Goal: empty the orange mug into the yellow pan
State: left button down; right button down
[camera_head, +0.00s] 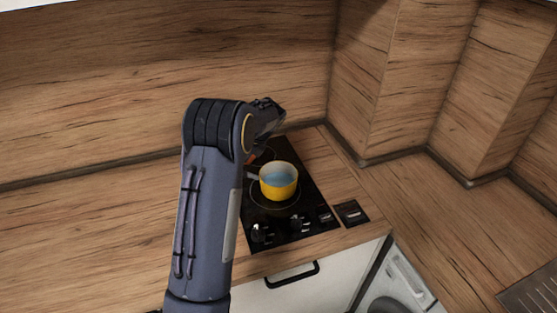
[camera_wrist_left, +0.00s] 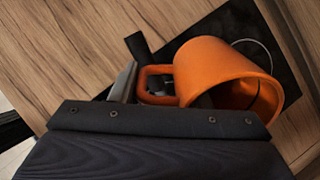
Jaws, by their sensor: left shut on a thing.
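The yellow pan (camera_head: 278,188) sits on the black hob, with blue liquid visible inside and its handle pointing left. My left arm reaches over the counter in the head view and hides most of its gripper. In the left wrist view my left gripper (camera_wrist_left: 140,82) is shut on the orange mug (camera_wrist_left: 215,68) at its handle. The mug is tipped, with its open mouth toward the lower right, and I see no liquid in the visible part of its inside. Only a small orange part of the mug (camera_head: 253,159) shows in the head view, just beyond the pan's left side. My right gripper is out of view.
The hob (camera_head: 315,206) has several knobs along its front edge and lies in a wooden counter (camera_head: 338,178). A wooden splashback rises behind, with boxed corners at the right. A washing machine (camera_head: 400,285) stands below. Counter to the right is clear up to a metal drainer (camera_head: 533,290).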

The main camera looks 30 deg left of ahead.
pick_arm(q)
jog(key=shift+s+a+r+h, duration=0.1)
jog(key=shift+a+r+h, duration=0.1)
jog(key=shift+a+h, duration=0.3)
jog(key=shift+a+r+h, duration=0.2)
jog(key=shift+a+h, duration=0.25)
jog(key=shift+h, duration=0.05)
jog(key=h, duration=0.2)
jog(key=a+t+h, duration=0.1)
jog(key=shift+s+a+f+h, duration=0.1)
jog(key=shift+a+h, duration=0.2)
jog(key=shift+h, duration=0.1)
